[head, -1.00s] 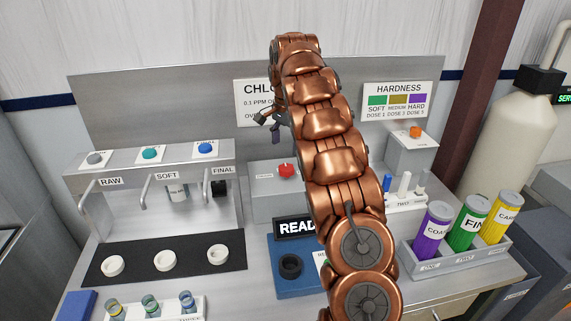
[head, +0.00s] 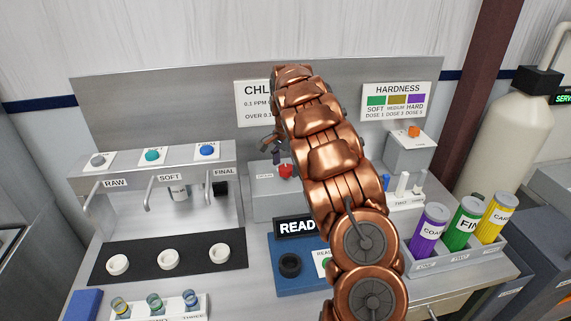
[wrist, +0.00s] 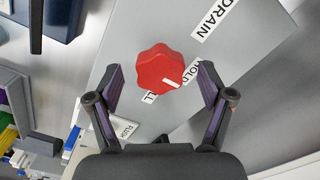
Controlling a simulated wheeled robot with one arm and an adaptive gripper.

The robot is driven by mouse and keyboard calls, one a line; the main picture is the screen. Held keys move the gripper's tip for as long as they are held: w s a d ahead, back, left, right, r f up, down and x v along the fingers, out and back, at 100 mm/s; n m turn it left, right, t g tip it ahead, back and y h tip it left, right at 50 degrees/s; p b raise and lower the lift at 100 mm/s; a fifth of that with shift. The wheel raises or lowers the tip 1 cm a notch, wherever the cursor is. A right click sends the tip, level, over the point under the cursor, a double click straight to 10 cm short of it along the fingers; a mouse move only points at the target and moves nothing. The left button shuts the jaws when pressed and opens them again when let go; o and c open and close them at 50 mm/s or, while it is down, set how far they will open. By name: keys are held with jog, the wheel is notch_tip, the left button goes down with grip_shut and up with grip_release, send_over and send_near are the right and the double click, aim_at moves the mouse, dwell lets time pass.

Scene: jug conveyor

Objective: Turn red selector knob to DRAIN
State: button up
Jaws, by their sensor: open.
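The red selector knob (wrist: 160,68) sits on a grey box face in the wrist view. Its white pointer mark faces a label that reads like HOLD, partly covered by the knob. The DRAIN label (wrist: 214,20) is at the upper right of the knob, and another label ending in LL is below it. My gripper (wrist: 160,84) is open, its fingers on either side of the knob with gaps between. In the head view the knob (head: 286,171) shows just left of my arm, with my gripper (head: 272,152) beside and above it, partly hidden by the arm.
A blue reader (head: 290,265) stands in front of the knob box. A tap panel with three buttons (head: 152,155) is at left. A rack with purple, green and yellow bottles (head: 463,255) is at right. My arm blocks the middle of the head view.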

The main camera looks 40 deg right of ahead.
jog(key=c, duration=1.2)
jog(key=shift+o, duration=0.2)
jog(key=shift+w+f+n+b, duration=0.15)
jog(key=shift+n+b, duration=0.15)
jog(key=shift+b, duration=0.25)
jog(key=shift+f+n+b, duration=0.1)
jog(key=shift+n+b, duration=0.5)
jog(key=shift+b, duration=0.25)
jog(key=n+b, duration=0.3)
jog(key=b, duration=0.1)
jog(key=n+b, duration=0.3)
jog(key=n, duration=0.1)
jog(key=shift+n, duration=0.3)
jog(key=shift+r+n+b, duration=0.3)
jog(key=shift+n+b, duration=0.15)
jog(key=shift+n, duration=0.75)
